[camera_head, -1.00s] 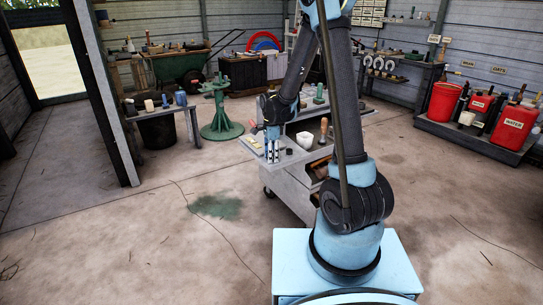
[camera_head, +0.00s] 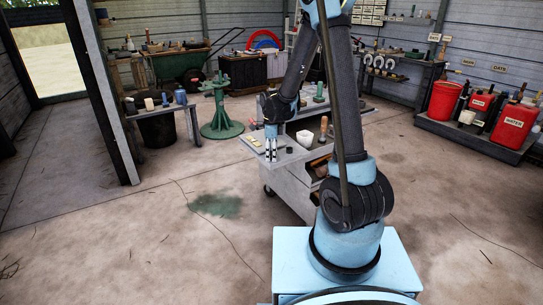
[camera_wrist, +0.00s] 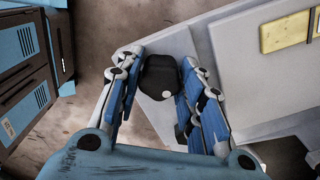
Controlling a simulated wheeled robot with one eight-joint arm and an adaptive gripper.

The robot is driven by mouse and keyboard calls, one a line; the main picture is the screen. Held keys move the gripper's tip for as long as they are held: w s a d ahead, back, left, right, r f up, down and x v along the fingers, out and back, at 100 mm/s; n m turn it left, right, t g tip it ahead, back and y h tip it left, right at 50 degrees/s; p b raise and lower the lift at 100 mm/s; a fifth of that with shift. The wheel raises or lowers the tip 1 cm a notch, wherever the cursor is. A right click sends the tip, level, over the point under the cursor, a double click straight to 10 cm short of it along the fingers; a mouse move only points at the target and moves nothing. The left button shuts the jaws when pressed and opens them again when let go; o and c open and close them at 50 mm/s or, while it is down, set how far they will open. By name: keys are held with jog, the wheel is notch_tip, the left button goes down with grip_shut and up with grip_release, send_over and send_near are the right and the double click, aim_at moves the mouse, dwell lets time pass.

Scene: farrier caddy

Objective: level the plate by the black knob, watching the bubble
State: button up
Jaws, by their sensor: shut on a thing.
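The black knob (camera_wrist: 158,72) sits between the fingers of my gripper (camera_wrist: 155,98) in the wrist view, with a white dot on its near side. My gripper is shut on it. In the head view my gripper (camera_head: 271,156) points down at the front left corner of the grey cart. A pale grey plate (camera_wrist: 175,42) shows beside and behind the knob in the wrist view. A yellow rectangular piece (camera_wrist: 286,32) lies on a grey surface at upper right; I cannot make out a bubble in it.
The grey cart (camera_head: 290,183) carries a white cup (camera_head: 305,139) and a wooden-handled tool (camera_head: 323,130) right of my gripper. A green stand (camera_head: 221,118) is behind at left. Red containers (camera_head: 515,125) stand far right. The floor at front left is clear.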

jog(key=o, duration=1.1)
jog(key=shift+f, duration=0.1)
jog(key=shift+o, duration=0.2)
jog(key=shift+r, duration=2.55)
